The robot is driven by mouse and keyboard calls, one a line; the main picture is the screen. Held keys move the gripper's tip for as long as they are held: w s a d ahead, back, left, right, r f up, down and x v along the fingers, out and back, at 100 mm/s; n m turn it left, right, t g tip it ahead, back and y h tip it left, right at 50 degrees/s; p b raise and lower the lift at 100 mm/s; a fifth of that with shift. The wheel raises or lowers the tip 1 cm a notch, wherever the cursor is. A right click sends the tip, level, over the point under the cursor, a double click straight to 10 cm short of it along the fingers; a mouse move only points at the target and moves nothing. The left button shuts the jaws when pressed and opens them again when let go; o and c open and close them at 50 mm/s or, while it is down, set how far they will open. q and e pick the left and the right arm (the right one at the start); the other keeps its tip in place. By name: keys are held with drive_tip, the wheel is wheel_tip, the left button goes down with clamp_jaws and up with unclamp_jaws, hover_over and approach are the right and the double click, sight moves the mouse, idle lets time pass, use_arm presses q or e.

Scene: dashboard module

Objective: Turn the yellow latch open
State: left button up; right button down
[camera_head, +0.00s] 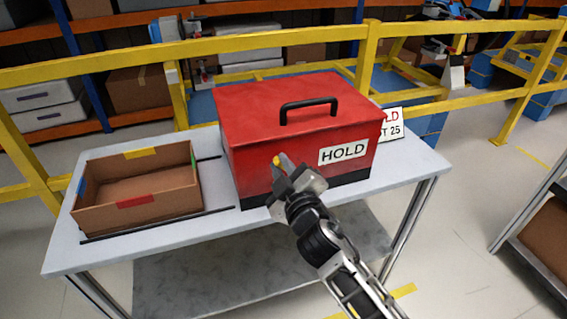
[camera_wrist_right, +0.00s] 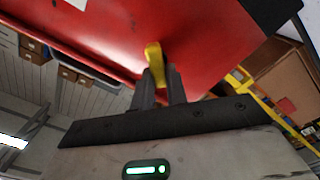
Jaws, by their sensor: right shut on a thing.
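The red box (camera_head: 290,100) with a black top handle and a HOLD label stands closed on the grey table (camera_head: 160,247). The yellow latch (camera_head: 277,160) is on its front face, left of the label. My right gripper (camera_head: 284,166) reaches up to the front face and is shut on the latch. In the right wrist view the yellow latch (camera_wrist_right: 153,56) sticks out between the tips of the two dark fingers (camera_wrist_right: 161,84). The fingers hide its lower part. My left gripper is not in view.
An open cardboard box (camera_head: 137,189) with coloured tape marks stands on the table at the left. A white sign (camera_head: 392,124) stands behind the red box's right side. A yellow railing (camera_head: 250,42) runs behind the table.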

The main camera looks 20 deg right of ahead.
drive_tip(key=n, duration=0.3)
drive_tip(key=shift+a+f+n, duration=0.1)
drive_tip(key=shift+a+n, duration=0.05)
drive_tip(key=shift+n, duration=0.25)
drive_tip(key=shift+f+n+p, duration=0.1)
drive_tip(key=shift+n+p, duration=0.35)
drive_tip(key=shift+n, duration=0.75)
drive_tip(key=shift+f+n, duration=0.15)
drive_tip(key=shift+n, duration=0.95)
drive_tip(key=c, duration=1.4)
unclamp_jaws()
